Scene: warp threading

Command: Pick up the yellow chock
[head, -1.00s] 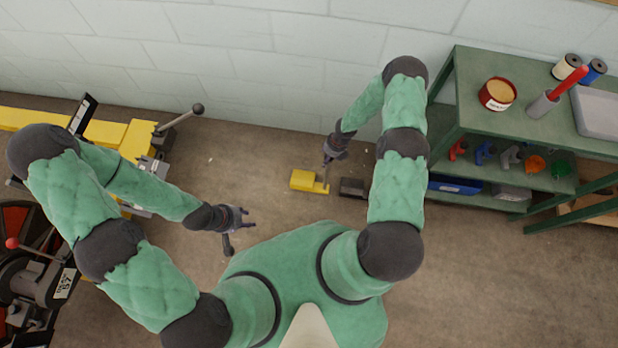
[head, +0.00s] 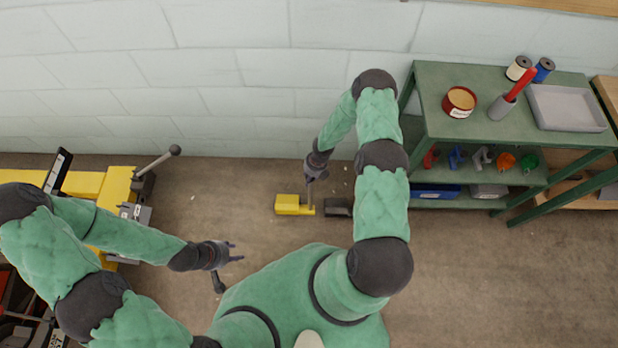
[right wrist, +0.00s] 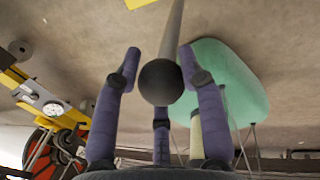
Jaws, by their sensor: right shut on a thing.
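The yellow chock (head: 287,204) is a small block with a flat yellow plate at its right, near the wall. A grey rod rises from the plate to my right gripper (head: 317,176). In the right wrist view, the fingers of my right gripper (right wrist: 158,80) are around the rod, whose dark ball end (right wrist: 161,82) sits between them. A yellow piece (right wrist: 140,2) is cut off at the top edge there. I cannot tell whether the chock touches the floor. My left gripper (head: 236,252) is empty, its fingers apart, over the floor to the left.
A dark block (head: 338,207) lies just right of the chock. A green shelf bench (head: 465,130) stands at the right, holding a grey tray (head: 565,108) and tins. Yellow machinery (head: 118,187) with a lever stands at the left. Floor between is mostly clear.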

